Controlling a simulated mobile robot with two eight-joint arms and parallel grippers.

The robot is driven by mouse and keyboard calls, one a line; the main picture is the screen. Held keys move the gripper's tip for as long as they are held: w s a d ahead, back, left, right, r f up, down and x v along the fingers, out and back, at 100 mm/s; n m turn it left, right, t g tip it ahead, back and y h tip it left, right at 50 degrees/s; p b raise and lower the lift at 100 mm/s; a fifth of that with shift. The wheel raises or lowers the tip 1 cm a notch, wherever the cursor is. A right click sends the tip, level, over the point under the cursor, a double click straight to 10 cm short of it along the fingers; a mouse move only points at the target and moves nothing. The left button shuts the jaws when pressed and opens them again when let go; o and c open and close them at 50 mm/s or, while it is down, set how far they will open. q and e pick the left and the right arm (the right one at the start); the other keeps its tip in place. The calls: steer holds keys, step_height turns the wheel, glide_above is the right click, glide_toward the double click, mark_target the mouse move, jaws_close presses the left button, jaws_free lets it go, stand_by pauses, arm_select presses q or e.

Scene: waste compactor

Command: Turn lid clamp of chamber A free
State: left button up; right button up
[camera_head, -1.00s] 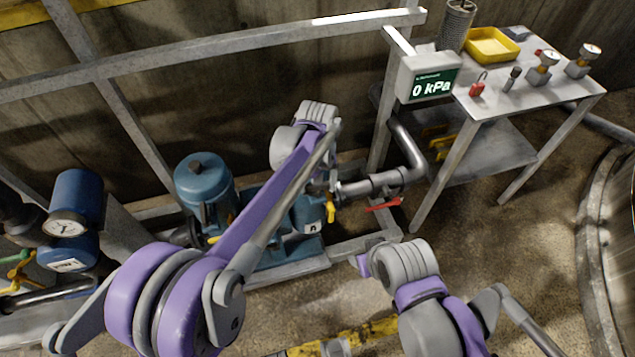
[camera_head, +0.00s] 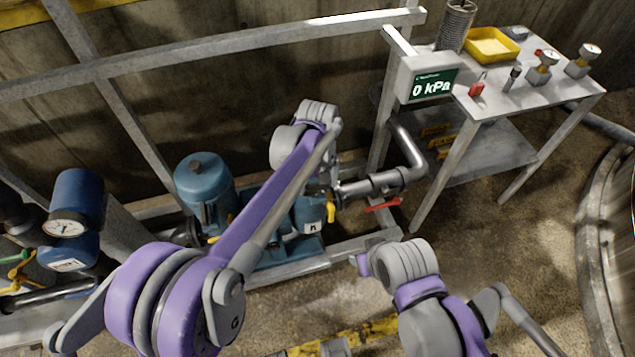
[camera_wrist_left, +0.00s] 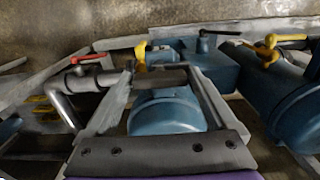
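No part labelled chamber A can be read, and I cannot tell a lid clamp apart with certainty. My left gripper (camera_head: 333,180) is small and partly hidden at the pump's right end in the head view. In the left wrist view its two grey fingers (camera_wrist_left: 158,75) look spread apart, with a blue rounded housing (camera_wrist_left: 165,112) showing between them and nothing clearly held. A yellow handle (camera_wrist_left: 268,50) and a black handle (camera_wrist_left: 212,33) show beyond.
A pipe with a red valve handle (camera_head: 383,204) runs right of the pump. A display (camera_head: 430,82) reads 0 kPa. A metal table (camera_head: 540,85) holds a yellow tray (camera_head: 492,44), a red padlock (camera_head: 476,89) and gauges. A metal rail (camera_head: 250,42) crosses behind.

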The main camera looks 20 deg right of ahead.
mark_target(317, 184)
arm_select(q)
step_height(317, 184, up, 11)
steer(key=shift+p, duration=0.35)
stand_by(0.4)
steer(key=shift+f, duration=0.15)
steer(key=s+a+r+t+p, duration=0.1)
steer(key=s+a+r, duration=0.15)
steer(key=a, duration=0.65)
steer(key=s+a+r+t+p, duration=0.1)
steer(key=s+a, duration=0.3)
steer(key=a, duration=0.4)
steer(key=s+a+f+t+p, duration=0.1)
steer(key=s+a+f, duration=0.2)
steer(key=s+a, duration=0.3)
steer(key=s+a+f+t+p, duration=0.1)
steer(key=s+a+f+t, duration=0.1)
steer(key=s+a+f, duration=0.2)
steer(key=s+a, duration=0.3)
steer(key=s, duration=0.1)
steer(key=shift+s+a, duration=0.15)
steer(key=shift+a, duration=0.15)
